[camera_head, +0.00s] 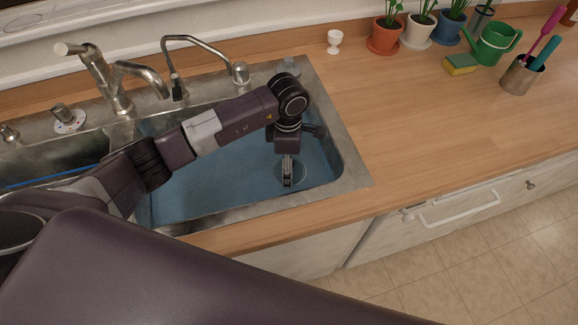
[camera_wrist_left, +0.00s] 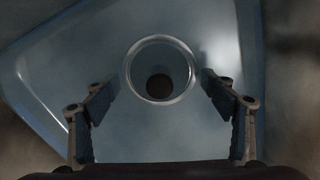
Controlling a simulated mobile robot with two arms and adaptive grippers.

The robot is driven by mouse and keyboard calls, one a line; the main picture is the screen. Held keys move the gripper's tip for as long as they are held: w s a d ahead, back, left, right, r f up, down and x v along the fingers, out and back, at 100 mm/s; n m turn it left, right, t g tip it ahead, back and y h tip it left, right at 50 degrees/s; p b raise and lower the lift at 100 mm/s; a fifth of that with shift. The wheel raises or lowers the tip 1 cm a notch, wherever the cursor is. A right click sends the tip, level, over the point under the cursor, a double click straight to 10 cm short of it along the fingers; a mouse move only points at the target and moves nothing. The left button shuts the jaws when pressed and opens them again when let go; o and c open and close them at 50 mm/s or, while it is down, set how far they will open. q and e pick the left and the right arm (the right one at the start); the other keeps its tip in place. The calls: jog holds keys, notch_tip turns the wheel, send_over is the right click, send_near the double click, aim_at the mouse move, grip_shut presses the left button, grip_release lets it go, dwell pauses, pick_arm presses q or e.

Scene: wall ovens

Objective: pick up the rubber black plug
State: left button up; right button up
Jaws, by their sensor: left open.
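A dark round shape (camera_wrist_left: 159,87), which looks like the black plug, lies inside a pale ring (camera_wrist_left: 186,70) on the basin floor in the left wrist view. My left gripper (camera_wrist_left: 159,80) is open, with one finger on each side of the ring and nothing between them. In the head view my left gripper (camera_head: 287,183) points down into the right basin (camera_head: 215,178), over a faint circle near the basin's right end. There the gripper hides the plug. I cannot tell the height of the fingertips above it. My right gripper is not in view.
The basin looks filled with bluish water. Its steel rim (camera_head: 352,172) surrounds the gripper. A faucet (camera_head: 110,80) and a thin spout (camera_head: 190,50) stand behind. The wooden counter (camera_head: 420,120) on the right is mostly clear, with plant pots and a green watering can (camera_head: 494,45) at the back.

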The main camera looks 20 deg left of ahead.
pick_arm(q)
jog(key=c, duration=1.2)
jog(key=shift+c, duration=0.2)
jog(key=shift+r, duration=0.15)
